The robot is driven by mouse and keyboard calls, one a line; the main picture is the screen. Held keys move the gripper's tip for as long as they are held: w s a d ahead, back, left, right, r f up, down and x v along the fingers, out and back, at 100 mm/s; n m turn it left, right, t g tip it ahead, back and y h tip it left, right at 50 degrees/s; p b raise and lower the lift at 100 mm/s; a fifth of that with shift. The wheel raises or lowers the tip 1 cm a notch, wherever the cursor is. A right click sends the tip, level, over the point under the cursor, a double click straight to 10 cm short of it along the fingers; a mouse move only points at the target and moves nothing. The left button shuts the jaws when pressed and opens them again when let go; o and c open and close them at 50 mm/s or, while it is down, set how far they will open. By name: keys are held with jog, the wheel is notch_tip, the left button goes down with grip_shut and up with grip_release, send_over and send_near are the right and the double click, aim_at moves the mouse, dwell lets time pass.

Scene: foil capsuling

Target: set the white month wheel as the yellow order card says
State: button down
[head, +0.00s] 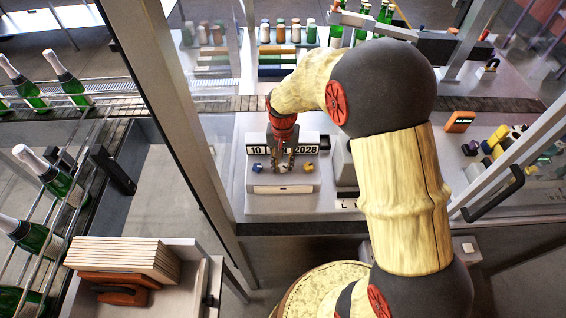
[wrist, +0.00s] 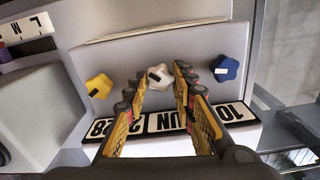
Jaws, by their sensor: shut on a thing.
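The white month wheel (wrist: 160,77) is a lobed knob on the sloped face of the grey date stamper (head: 257,177). My gripper (wrist: 161,74) is shut on it, one finger on each side. In the head view my gripper (head: 284,166) points down at the stamper's face and mostly hides the wheel. The date strip (head: 307,149) reads 10 and 2028 at its ends. In the wrist view the month window (wrist: 164,122) appears upside down and shows UN, with its first letter hidden or unclear. I cannot make out a yellow order card.
An orange-yellow knob (wrist: 99,86) and a blue knob (wrist: 226,69) flank the white wheel, close to my fingers. A card with large letters (wrist: 22,27) lies beside the stamper. Green bottles (head: 62,183) stand on the left. A cabinet frame post (head: 176,110) rises left of my arm.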

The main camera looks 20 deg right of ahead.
aim_at(283, 166)
jog(key=shift+m, duration=0.3)
jog(key=c, duration=1.5)
grip_release()
jog(key=shift+c, duration=0.2)
jog(key=shift+o, duration=0.3)
notch_tip(283, 166, up, 12)
